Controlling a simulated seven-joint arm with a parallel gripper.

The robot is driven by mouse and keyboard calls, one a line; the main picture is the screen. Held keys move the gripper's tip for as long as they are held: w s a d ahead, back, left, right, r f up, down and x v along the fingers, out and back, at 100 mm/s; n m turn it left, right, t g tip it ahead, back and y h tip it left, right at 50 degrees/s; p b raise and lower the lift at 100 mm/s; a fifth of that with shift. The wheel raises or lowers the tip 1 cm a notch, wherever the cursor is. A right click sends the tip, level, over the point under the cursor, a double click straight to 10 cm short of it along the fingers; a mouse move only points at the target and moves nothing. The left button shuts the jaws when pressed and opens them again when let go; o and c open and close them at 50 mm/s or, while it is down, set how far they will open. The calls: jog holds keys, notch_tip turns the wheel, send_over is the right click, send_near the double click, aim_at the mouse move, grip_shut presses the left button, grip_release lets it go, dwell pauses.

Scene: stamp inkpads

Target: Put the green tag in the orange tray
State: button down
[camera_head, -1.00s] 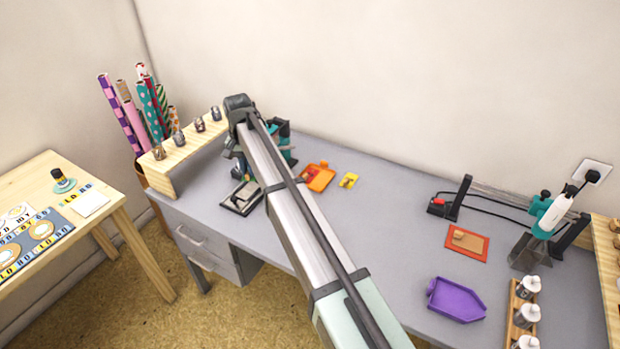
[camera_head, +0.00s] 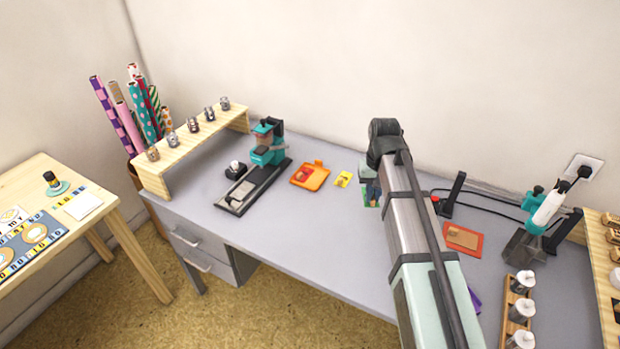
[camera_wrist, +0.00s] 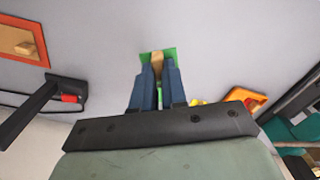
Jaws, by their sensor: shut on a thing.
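In the wrist view, green shows around my gripper (camera_wrist: 158,72), which points down with its blue fingers close together. I take this green piece (camera_wrist: 171,53) to be the green tag; a tan piece sits at the fingertips, and the fingers hide much of both. In the head view the green piece (camera_head: 370,196) shows just left of my arm. My gripper is shut, seemingly on the green tag, though the grip itself is hidden. The orange tray (camera_head: 298,180) lies to the left, with a red piece in it; its edge shows in the wrist view (camera_wrist: 235,95).
A yellow tag (camera_head: 343,179) lies right of the orange tray. A teal press (camera_head: 262,158) stands left of the tray. A red mat (camera_head: 478,240) with a tan block, and a black post (camera_head: 453,195), are right of my arm. Grey desk is clear in front of the tray.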

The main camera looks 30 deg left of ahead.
jog(key=w+d+m, duration=0.2)
jog(key=d+m, duration=0.2)
jog(key=d, duration=1.9)
jog(key=m, duration=0.2)
send_over(314, 183)
jog(key=shift+f, duration=4.8)
jog(key=c, duration=1.6)
grip_release()
jog(key=shift+f, duration=0.15)
jog(key=shift+o, duration=0.8)
